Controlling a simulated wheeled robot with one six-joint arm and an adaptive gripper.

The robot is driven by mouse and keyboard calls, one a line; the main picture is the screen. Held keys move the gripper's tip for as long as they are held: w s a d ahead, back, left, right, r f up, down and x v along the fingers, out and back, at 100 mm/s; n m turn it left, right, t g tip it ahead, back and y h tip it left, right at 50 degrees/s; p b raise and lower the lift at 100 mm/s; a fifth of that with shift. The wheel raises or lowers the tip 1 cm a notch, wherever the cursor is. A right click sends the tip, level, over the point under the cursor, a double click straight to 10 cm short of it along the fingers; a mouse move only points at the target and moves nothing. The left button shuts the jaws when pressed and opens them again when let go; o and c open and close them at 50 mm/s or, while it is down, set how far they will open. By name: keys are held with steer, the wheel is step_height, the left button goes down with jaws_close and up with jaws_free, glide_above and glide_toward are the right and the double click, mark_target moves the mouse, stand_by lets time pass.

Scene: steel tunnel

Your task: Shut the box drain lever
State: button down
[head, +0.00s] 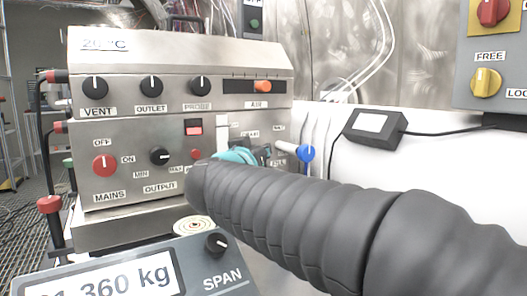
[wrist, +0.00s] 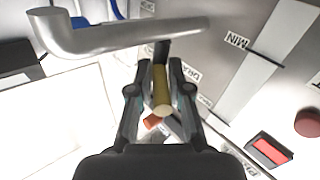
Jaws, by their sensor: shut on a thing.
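The steel box (head: 130,120) stands at the left in the head view, its front panel full of knobs and labels. My gripper (wrist: 158,72) is at the panel's lower right, beside a label that seems to read DRAIN in the wrist view. Its two fingers stand on either side of the drain lever (wrist: 162,92), a short brass-yellow bar with a dark part behind it, and are shut on it. In the head view my gripper (head: 262,156) is partly behind my thick dark arm, and the lever is hidden there.
A grey pipe (wrist: 130,36) crosses close above my fingers in the wrist view. A blue tap handle (head: 307,153) sticks out right of the box. A black adapter (head: 376,128) lies on the white surface. A scale display (head: 100,282) stands in front.

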steer(key=m+g+h, duration=0.1)
steer(key=m+h, duration=0.1)
steer(key=h, duration=0.1)
steer(key=m+g+h, duration=0.2)
steer(key=h, duration=0.1)
steer(key=a+m+g+h, duration=0.1)
steer(key=m+g+h, duration=0.1)
steer(key=m+h, duration=0.1)
steer(key=shift+w+a, duration=0.1)
steer(key=shift+w, duration=0.3)
steer(key=shift+f+g, duration=0.15)
steer(key=shift+g, duration=0.25)
steer(key=c, duration=1.2)
jaws_free()
steer(key=shift+o, duration=0.2)
steer(key=v, duration=1.2)
